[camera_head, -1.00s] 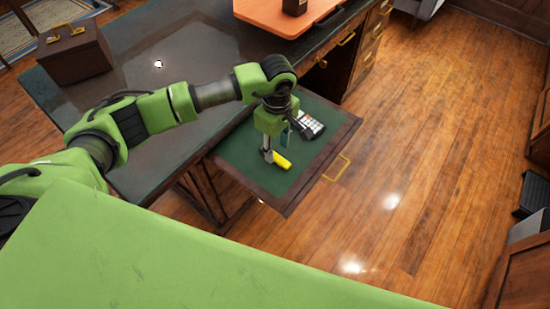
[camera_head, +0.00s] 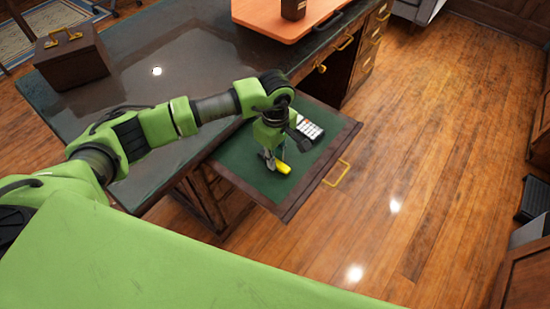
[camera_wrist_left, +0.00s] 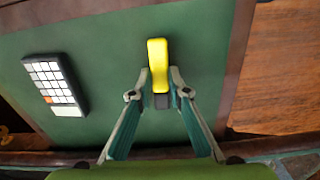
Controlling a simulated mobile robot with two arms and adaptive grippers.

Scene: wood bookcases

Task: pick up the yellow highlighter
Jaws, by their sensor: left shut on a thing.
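The yellow highlighter (camera_head: 283,167) is at the open, green-lined drawer (camera_head: 236,164), near its front left part. In the left wrist view the highlighter (camera_wrist_left: 158,62) has a yellow body and a dark end, and that dark end is between my fingertips. My left gripper (camera_head: 272,160) points down over the drawer and is shut on the highlighter; in the left wrist view both fingertips (camera_wrist_left: 160,88) touch its sides. I cannot tell whether the highlighter still touches the drawer's bottom. My right gripper is not in view.
A calculator (camera_head: 310,129) lies in the drawer beside my left gripper; it also shows in the left wrist view (camera_wrist_left: 55,84). The drawer's wooden rim surrounds both. The desk (camera_head: 180,55) carries a brown box (camera_head: 72,58) and an orange board (camera_head: 285,18).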

